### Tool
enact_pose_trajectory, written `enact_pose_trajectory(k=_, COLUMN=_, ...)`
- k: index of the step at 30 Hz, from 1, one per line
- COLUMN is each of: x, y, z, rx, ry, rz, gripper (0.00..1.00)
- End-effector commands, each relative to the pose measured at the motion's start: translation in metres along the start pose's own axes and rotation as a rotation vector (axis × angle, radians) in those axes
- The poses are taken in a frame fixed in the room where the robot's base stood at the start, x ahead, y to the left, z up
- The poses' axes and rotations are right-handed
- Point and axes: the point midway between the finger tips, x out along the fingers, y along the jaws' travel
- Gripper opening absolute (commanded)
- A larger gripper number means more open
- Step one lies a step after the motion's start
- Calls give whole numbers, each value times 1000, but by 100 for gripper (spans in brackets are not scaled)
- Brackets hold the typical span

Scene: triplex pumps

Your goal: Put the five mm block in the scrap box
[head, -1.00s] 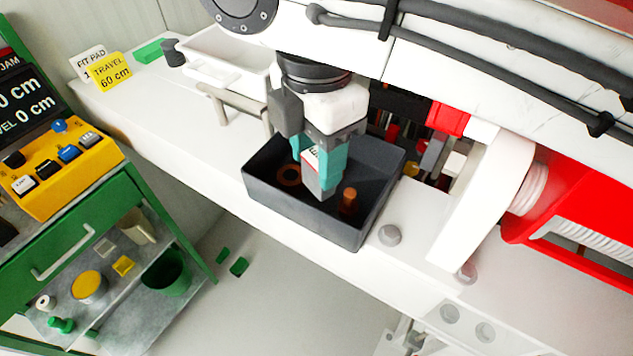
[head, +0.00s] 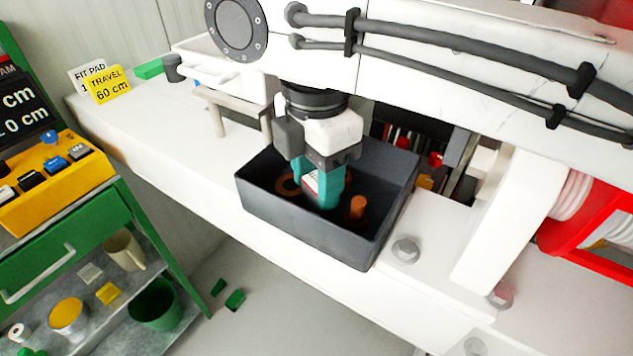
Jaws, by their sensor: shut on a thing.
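The scrap box (head: 300,222) is a dark grey open box on the white bench. My gripper (head: 322,192) points down inside its opening, with teal fingertips below the rim. It is shut on the five mm block (head: 311,181), of which a small pale and red face shows between the fingers. The rest of the block is hidden by the fingers. I cannot tell whether the block touches the box floor. An orange-brown ring (head: 288,185) lies in the box left of the fingers, and an orange-brown peg (head: 357,207) stands to their right.
A white tray (head: 205,68) and a beige stand (head: 235,102) are behind and left of the box. A bolt head (head: 405,249) and red machinery (head: 585,225) are at right. A green cart (head: 75,240) stands left.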

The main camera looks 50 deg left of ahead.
Motion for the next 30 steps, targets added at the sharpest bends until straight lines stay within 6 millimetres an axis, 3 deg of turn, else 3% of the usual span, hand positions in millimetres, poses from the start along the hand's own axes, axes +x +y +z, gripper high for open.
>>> enact_pose_trajectory(k=7, x=1, y=0, z=0, rx=0, ry=2, rz=-1, gripper=15)
enact_pose_trajectory(k=8, x=1, y=0, z=0, rx=0, ry=1, rz=0, gripper=48)
enact_pose_trajectory(k=15, x=1, y=0, z=0, rx=0, ry=0, rz=0, gripper=71)
enact_pose_trajectory(k=25, x=-1, y=0, z=0, rx=0, ry=-1, rz=0, gripper=71)
enact_pose_trajectory(k=30, x=-25, y=1, z=0, rx=0, ry=-1, rz=2, gripper=71)
